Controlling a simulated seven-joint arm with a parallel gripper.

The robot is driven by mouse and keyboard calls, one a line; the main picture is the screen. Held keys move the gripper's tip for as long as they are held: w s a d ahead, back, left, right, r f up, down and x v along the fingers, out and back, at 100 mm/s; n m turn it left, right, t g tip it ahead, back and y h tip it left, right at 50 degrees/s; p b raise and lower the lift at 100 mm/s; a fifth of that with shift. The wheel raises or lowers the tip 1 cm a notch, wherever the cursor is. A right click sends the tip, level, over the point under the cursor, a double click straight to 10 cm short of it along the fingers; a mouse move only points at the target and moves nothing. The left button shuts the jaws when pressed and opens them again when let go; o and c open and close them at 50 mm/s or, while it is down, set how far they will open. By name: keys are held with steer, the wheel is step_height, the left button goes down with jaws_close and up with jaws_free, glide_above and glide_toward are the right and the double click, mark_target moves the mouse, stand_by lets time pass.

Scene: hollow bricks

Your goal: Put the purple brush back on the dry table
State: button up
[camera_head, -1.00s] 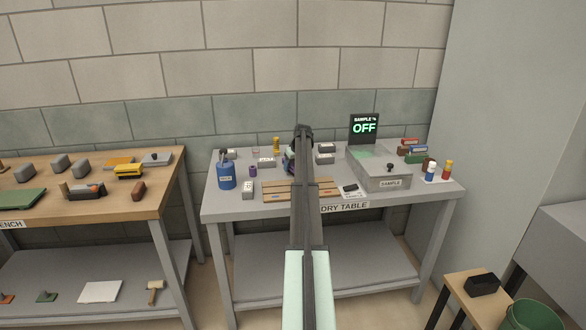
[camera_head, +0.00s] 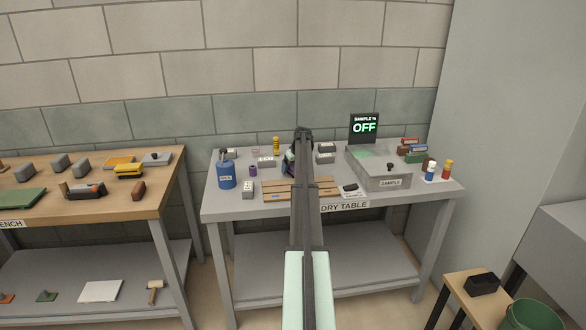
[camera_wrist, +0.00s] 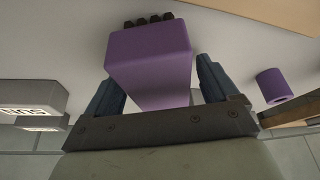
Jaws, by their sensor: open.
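The purple brush (camera_wrist: 150,50), a purple block with short black bristles at its far end, sits between the fingers of my gripper (camera_wrist: 160,78) in the wrist view. The jaws are open, with one blue-grey finger on each side of the brush. The bristle end meets or is very near a grey surface; I cannot tell if it touches. In the head view my arm hides most of the gripper and the brush. The dry table (camera_head: 228,208) is grey and carries a "DRY TABLE" label on its front edge.
A small purple cylinder (camera_wrist: 273,86) stands near the gripper. A labelled grey block (camera_wrist: 35,97) is on the other side. The table also holds a blue can (camera_head: 226,176), a wooden slatted rack (camera_head: 280,190), a grey sample box (camera_head: 380,180) and small bottles (camera_head: 431,172).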

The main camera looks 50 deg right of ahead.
steer(key=v, duration=1.2)
steer(key=shift+r, duration=0.15)
